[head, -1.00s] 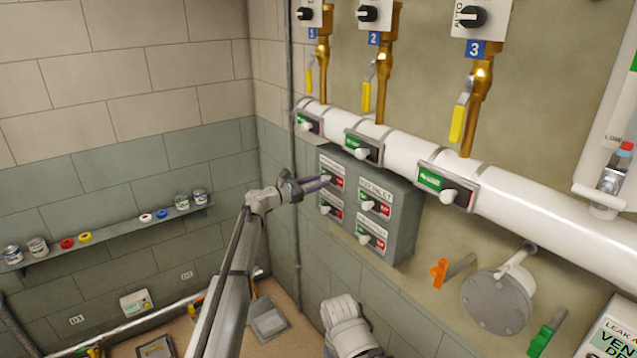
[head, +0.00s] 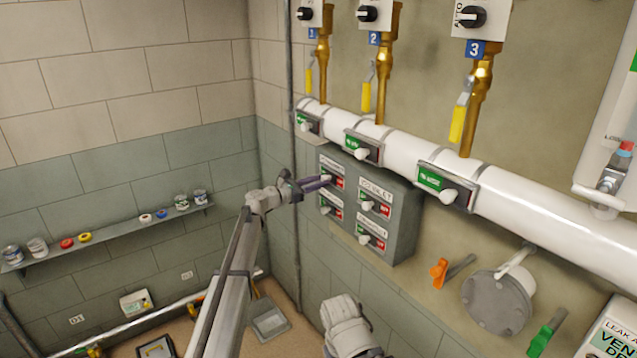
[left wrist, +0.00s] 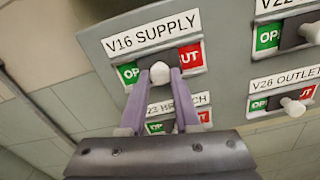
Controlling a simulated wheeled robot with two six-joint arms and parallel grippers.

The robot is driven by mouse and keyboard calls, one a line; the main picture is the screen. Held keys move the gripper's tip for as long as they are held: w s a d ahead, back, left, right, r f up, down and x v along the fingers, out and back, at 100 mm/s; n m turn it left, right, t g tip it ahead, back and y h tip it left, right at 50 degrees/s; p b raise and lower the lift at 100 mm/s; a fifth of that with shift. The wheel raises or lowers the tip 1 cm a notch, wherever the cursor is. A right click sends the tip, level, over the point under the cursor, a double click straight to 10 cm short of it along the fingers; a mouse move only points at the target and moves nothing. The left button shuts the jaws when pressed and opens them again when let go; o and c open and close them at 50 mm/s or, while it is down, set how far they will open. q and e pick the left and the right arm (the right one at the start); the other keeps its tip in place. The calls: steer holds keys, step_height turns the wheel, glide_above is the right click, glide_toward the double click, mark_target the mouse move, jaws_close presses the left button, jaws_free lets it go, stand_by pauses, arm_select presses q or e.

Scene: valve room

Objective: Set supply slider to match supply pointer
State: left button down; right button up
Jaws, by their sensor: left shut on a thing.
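The supply slider is a white round knob (left wrist: 160,72) on the plate labelled V16 SUPPLY in the left wrist view. The green OP field (left wrist: 129,73) shows left of the knob and the red field ending in UT (left wrist: 190,57) right of it. My left gripper (head: 326,181) reaches the upper left plate of the grey valve box (head: 403,222) in the head view. Its two purple fingers are shut on the knob, one on each side. The knob stands between the two fields. I cannot make out a pointer labelled supply. My right gripper is not in view.
Other slider knobs sit close by: V26 OUTLET (left wrist: 292,105) at right and a partly hidden plate (left wrist: 170,105) just below. A white pipe (head: 540,213) with several sliders runs above the box. A shelf (head: 110,235) with cans is on the left wall.

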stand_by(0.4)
arm_select(q)
steer(key=w+a, duration=0.2)
steer(key=w, duration=0.1)
steer(key=shift+a, duration=0.1)
steer(key=shift+s, duration=0.1)
steer(key=c, duration=0.6)
jaws_free()
glide_toward(326, 173)
steer(key=a, duration=0.2)
steer(key=shift+s+a+f, duration=0.3)
steer(key=shift+a+f, duration=0.05)
steer(key=shift+a, duration=0.05)
